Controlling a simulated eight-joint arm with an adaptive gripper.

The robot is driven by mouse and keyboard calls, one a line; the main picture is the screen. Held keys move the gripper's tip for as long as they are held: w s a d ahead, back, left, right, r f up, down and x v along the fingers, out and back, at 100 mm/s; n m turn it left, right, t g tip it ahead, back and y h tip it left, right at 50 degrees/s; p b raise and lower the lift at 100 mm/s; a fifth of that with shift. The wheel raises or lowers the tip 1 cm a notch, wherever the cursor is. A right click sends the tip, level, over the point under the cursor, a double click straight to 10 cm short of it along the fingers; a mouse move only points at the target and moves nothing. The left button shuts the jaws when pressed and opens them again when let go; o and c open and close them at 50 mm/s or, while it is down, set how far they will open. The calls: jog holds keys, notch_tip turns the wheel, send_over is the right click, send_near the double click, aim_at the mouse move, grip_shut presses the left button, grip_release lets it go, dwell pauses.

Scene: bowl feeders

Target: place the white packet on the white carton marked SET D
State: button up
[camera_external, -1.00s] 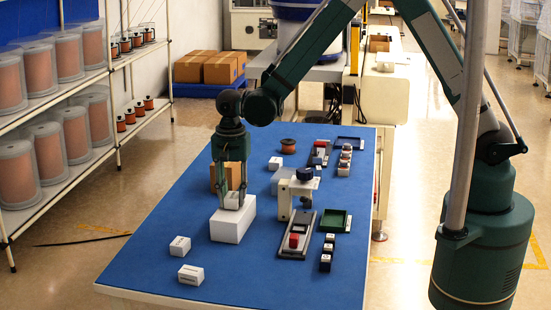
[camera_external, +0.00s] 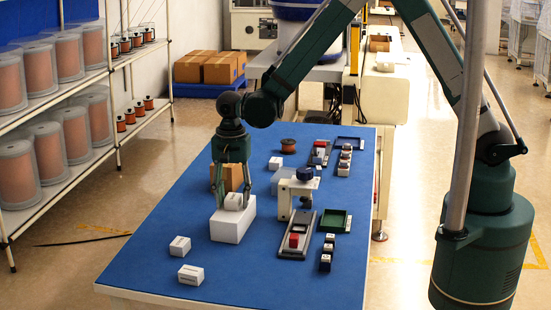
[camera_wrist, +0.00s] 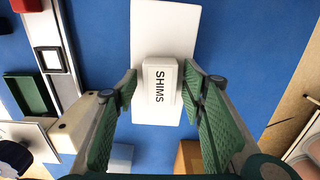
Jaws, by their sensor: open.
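A small white packet (camera_external: 235,202) lies on top of a larger white carton (camera_external: 229,231). In the wrist view the packet (camera_wrist: 160,88) reads SHIMS and rests on the carton's plain white top (camera_wrist: 166,30). No SET D mark is readable on the carton from these views. My gripper (camera_external: 231,206) is open, with its fingers low on either side of the packet. In the wrist view the green finger pads of my gripper (camera_wrist: 164,90) stand to the left and right of the packet.
Two small white boxes (camera_external: 180,246) (camera_external: 190,275) stand at the front left. A brown box (camera_external: 231,177) is behind the carton. A white fixture with a dark knob (camera_external: 304,174) and a green tray (camera_external: 335,220) stand to the right. The blue table's left front is mostly clear.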

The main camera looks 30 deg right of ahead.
aim_at(234, 196)
jog(key=shift+r, duration=0.1)
notch_tip(234, 196, up, 12)
jog(key=shift+p, duration=0.45)
dwell(0.3)
dwell(0.5)
jog(key=shift+d+r, duration=0.1)
jog(key=d+r+n+t, duration=0.1)
jog(key=d+r, duration=0.4)
jog(key=d, duration=0.4)
jog(key=d+r+n+t+y, duration=0.1)
jog(key=d+r+n, duration=0.1)
jog(key=d+r, duration=0.55)
jog(key=d+r+n+t, duration=0.1)
jog(key=d+r, duration=0.2)
jog(key=d, duration=0.7)
jog(key=s+d+r+n+t, duration=0.1)
jog(key=s+d, duration=0.4)
jog(key=d, duration=0.3)
jog(key=s+d+r+n+t, duration=0.1)
jog(key=s+d+n, duration=0.1)
jog(key=s+d, duration=0.3)
jog(key=s+d+r+n+t+h, duration=0.1)
jog(key=s+d+n+t, duration=0.1)
jog(key=s+d, duration=0.4)
jog(key=d, duration=0.5)
jog(key=shift+d, duration=0.3)
